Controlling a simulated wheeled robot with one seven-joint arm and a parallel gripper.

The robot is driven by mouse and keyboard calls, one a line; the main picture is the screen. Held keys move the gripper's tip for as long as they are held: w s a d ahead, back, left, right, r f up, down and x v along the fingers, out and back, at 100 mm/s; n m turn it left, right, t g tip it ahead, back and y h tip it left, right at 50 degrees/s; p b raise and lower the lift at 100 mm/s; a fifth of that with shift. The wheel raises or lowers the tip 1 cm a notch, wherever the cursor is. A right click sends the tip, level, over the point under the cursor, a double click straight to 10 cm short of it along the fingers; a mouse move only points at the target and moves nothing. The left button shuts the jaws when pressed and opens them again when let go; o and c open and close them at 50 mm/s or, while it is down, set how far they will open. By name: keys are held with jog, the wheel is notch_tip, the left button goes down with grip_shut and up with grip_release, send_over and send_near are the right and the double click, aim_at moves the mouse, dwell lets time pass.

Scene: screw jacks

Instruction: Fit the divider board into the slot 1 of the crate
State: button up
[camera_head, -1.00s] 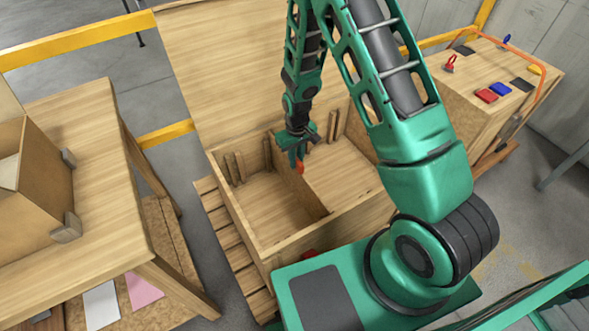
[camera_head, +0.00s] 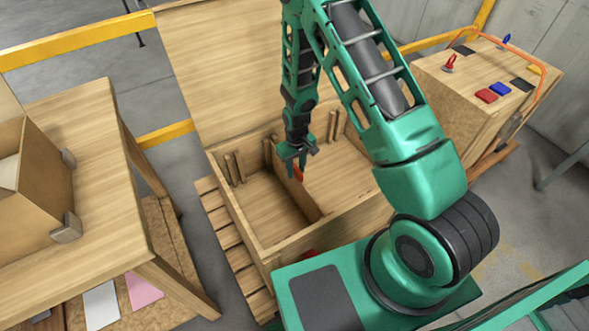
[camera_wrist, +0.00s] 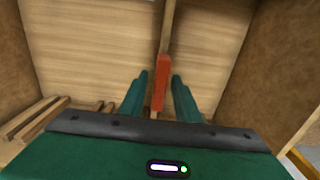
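The open wooden crate (camera_head: 240,227) stands in front of me with its lid raised behind it. The thin divider board (camera_head: 310,203) stands upright inside, running from the back wall towards the front wall. Its far end is near upright cleats (camera_head: 267,153) on the back wall; I cannot tell whether it sits fully in them. A red-orange tab (camera_wrist: 161,82) is on the board's top edge. My gripper (camera_head: 298,158) is just above the tab. In the wrist view its two fingers (camera_wrist: 160,97) are on either side of the tab, with gaps showing. The board's lower edge is hidden.
More cleats stand at the left (camera_head: 235,168) and right (camera_head: 333,126) inside the crate. A wooden table (camera_head: 95,180) with a cardboard box (camera_head: 40,195) is at left. A bench (camera_head: 470,85) with small red and blue items is at right. Yellow rails (camera_head: 80,42) run behind.

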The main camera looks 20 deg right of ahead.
jog(key=shift+r, duration=0.1)
notch_tip(320, 180, up, 11)
jog(key=s+d+r+m, duration=0.2)
jog(key=s+d+r, duration=0.45)
jog(key=r, duration=0.35)
jog(key=s+d+r+m, duration=0.2)
jog(key=s+d+r, duration=0.4)
jog(key=r, duration=0.4)
jog(key=s+d+r+m, duration=0.2)
jog(key=s+r, duration=0.2)
jog(key=s, duration=0.6)
jog(key=s+d+r+m, duration=0.2)
jog(key=s+r, duration=0.3)
jog(key=s, duration=0.4)
jog(key=shift+s+d+r+m, duration=0.2)
jog(key=shift+s+d+m, duration=0.1)
jog(key=shift+s+d, duration=0.1)
